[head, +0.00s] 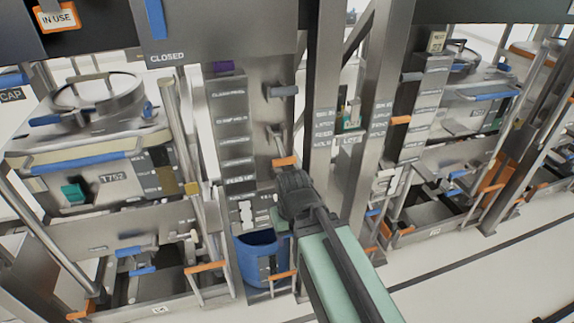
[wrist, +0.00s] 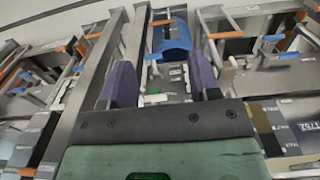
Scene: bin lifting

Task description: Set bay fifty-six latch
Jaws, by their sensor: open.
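My gripper (head: 292,188) is in front of the central steel column in the head view, with its far end close to an orange-tipped handle (head: 285,162). In the wrist view its two purple fingers are apart, with nothing held between them (wrist: 160,75). A grey lever (head: 283,91) sticks out higher on the same column. A blue bin (head: 252,262) stands low beside my arm; it also shows in the wrist view (wrist: 172,38), beyond the fingers. No number fifty-six is readable, so I cannot tell which handle is that bay's latch.
A steel vessel unit marked T752 (head: 112,179) stands at the left, with rails and orange handles below. Similar bays stand at the right, behind upright posts (head: 372,130). Pale floor (head: 470,275) is open at the lower right.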

